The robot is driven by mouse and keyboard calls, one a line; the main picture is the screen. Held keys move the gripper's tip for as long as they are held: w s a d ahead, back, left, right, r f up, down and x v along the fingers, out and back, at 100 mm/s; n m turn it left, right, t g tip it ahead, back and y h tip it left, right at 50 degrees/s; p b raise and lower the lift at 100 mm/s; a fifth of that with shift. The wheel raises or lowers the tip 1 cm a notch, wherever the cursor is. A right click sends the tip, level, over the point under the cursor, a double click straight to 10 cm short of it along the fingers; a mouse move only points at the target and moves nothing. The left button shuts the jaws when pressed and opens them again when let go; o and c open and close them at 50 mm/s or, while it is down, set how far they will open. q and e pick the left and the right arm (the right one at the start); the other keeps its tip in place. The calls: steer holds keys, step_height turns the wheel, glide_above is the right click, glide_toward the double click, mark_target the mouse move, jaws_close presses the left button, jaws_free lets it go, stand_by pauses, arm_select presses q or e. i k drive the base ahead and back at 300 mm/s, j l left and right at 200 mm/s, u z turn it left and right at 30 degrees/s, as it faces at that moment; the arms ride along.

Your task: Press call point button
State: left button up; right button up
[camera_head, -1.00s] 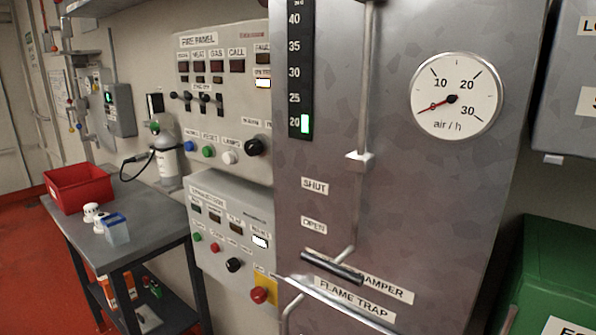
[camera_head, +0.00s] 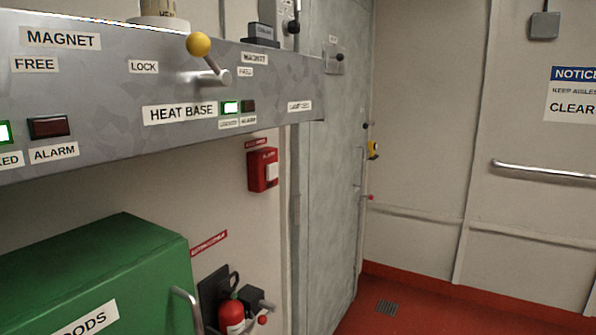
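The call point (camera_head: 263,170) is a small red box on the wall, with a pale square button (camera_head: 271,173) on its front. It sits below the grey shelf-like panel and left of the grey door, with a small red label above it. Nothing touches it in this view. Neither of my grippers is in view.
A grey metal panel (camera_head: 100,110) with a yellow-knobbed lever (camera_head: 198,45) juts out at upper left. A green cabinet (camera_head: 95,275) stands below it. A red extinguisher (camera_head: 231,317) hangs under the call point. Red floor (camera_head: 430,305) is open at right, with a handrail (camera_head: 545,172).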

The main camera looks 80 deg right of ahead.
mark_target(272, 169)
steer(key=z, duration=2.5)
